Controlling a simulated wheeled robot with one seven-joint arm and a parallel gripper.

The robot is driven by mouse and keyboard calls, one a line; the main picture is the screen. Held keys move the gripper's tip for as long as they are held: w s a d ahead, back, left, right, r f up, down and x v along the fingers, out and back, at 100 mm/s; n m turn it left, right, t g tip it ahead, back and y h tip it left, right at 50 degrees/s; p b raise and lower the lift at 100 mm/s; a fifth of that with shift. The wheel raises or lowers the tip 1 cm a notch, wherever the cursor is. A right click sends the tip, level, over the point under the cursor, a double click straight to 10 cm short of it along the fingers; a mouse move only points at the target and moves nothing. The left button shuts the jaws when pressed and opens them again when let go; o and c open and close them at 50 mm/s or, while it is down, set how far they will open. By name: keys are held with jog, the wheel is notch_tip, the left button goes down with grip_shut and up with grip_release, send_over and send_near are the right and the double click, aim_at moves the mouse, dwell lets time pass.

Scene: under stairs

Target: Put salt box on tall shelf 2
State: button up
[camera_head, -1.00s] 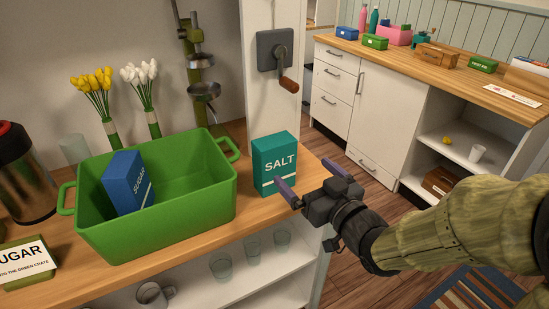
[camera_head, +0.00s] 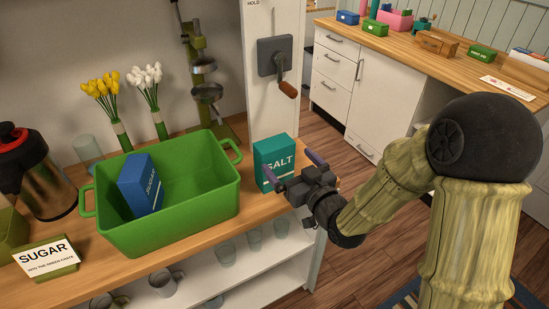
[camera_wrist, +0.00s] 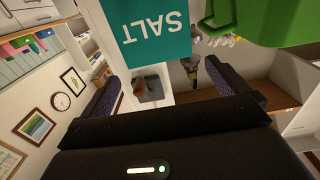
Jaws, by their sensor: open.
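The teal salt box (camera_head: 272,154) stands upright on the wooden counter, right of the green crate. In the wrist view the salt box (camera_wrist: 150,30) shows upside down, beyond and between the open fingers. My gripper (camera_head: 292,168) is open and empty, in front of the salt box; its fingers overlap the box in the head view, and I cannot tell if they touch it. I cannot pick out which shelf is tall shelf 2.
The green crate (camera_head: 172,238) holds a blue sugar box (camera_head: 141,186). A sugar sign (camera_head: 45,257) stands at the counter's left. A hand crank (camera_head: 287,88) is on the white post behind the salt box. Glasses and mugs stand on the shelf (camera_head: 262,268) below.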

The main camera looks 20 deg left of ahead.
aim_at(271, 139)
jog(key=p+x, duration=0.1)
jog(key=x, duration=0.4)
jog(key=shift+w+a, duration=0.15)
jog(key=shift+a, duration=0.05)
jog(key=shift+w+a+r, duration=0.1)
jog(key=shift+w+a, duration=0.25)
jog(key=shift+a, duration=0.05)
jog(key=p+x, duration=0.1)
jog(key=x, duration=0.3)
jog(key=shift+w+p, duration=0.15)
jog(key=shift+p, duration=0.2)
jog(key=shift+d, duration=0.1)
jog(key=c, duration=1.5)
jog(key=shift+r, duration=0.1)
